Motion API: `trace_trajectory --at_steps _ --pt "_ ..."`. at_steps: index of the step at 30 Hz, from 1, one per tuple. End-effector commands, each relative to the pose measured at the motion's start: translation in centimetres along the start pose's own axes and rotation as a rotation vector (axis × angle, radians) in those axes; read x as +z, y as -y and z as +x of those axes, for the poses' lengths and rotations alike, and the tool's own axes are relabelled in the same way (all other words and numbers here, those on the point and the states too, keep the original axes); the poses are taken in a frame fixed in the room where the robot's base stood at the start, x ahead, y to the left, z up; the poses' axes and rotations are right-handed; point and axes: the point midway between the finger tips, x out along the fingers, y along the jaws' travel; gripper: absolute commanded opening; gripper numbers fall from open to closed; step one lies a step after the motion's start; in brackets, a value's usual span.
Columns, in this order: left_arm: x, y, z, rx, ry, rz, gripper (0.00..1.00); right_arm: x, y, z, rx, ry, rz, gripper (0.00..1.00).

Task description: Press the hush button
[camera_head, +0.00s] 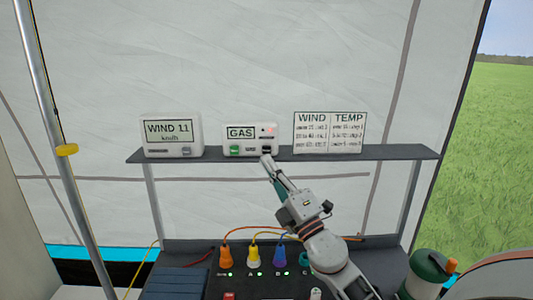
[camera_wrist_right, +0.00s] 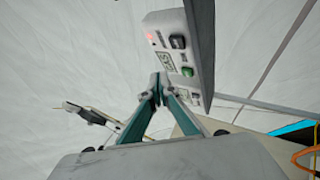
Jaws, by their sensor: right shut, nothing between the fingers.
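The white gas alarm (camera_head: 250,133) stands on the shelf, with a GAS label, a red light at its upper right, a green button (camera_head: 235,150) at lower left and a dark button (camera_head: 267,150) at lower right. In the right wrist view the alarm (camera_wrist_right: 165,22) appears turned, with the dark button (camera_wrist_right: 177,42) and green button (camera_wrist_right: 187,71). The small lettering is unreadable, so I cannot tell which is the hush button. My right gripper (camera_head: 266,159) is shut and empty, its tips (camera_wrist_right: 158,84) near the alarm's lower right front. Contact cannot be told. My left gripper is not in view.
A wind meter (camera_head: 171,133) stands left of the alarm and a WIND/TEMP card (camera_head: 330,132) to its right on the dark shelf (camera_head: 400,153). Below are coloured plugs with cables (camera_head: 253,254) on a dark panel. A pole (camera_head: 60,110) rises at left, and a green canister (camera_head: 427,272) stands lower right.

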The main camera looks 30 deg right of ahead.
Motion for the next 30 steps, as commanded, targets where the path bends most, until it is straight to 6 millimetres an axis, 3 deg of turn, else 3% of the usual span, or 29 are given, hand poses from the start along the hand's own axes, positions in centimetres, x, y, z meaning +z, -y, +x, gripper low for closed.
trace_trajectory --at_steps 12,30 --pt "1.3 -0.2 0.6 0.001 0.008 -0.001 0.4 1.9 1.9 2.6 0.0 0.0 0.0 0.0" --pt "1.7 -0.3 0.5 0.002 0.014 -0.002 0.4 2.1 2.0 2.8 0.0 0.001 0.0 0.0"
